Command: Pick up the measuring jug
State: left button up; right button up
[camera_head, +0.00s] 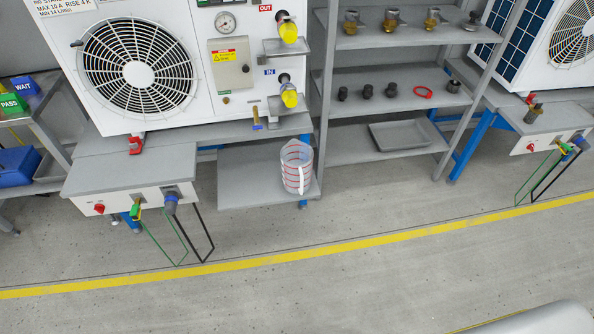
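The measuring jug (294,170) is clear with red graduation marks and a white handle facing me. It stands upright on a low grey shelf (240,192) at the front of the left test station, near that shelf's right end. Neither of my grippers shows in the head view, and nothing is touching the jug from my side.
A shelf rack (393,80) with fittings, a red ring (423,92) and a grey tray (401,137) stands right of the jug. Left of it, a bench panel (135,195) has hanging green and black cables. Floor beyond the yellow line (330,246) is mostly clear.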

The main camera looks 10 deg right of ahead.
aim_at(296, 157)
jog(key=i+l+z, duration=0.1)
jog(key=l, duration=0.35)
jog(key=i+l+z, duration=0.15)
jog(key=i+l, duration=0.2)
jog(key=i+l+z, duration=0.1)
jog(key=i+l, duration=0.15)
jog(key=l, duration=0.3)
jog(key=i+l+z, duration=0.1)
jog(key=i+l, duration=0.15)
jog(key=l, duration=0.15)
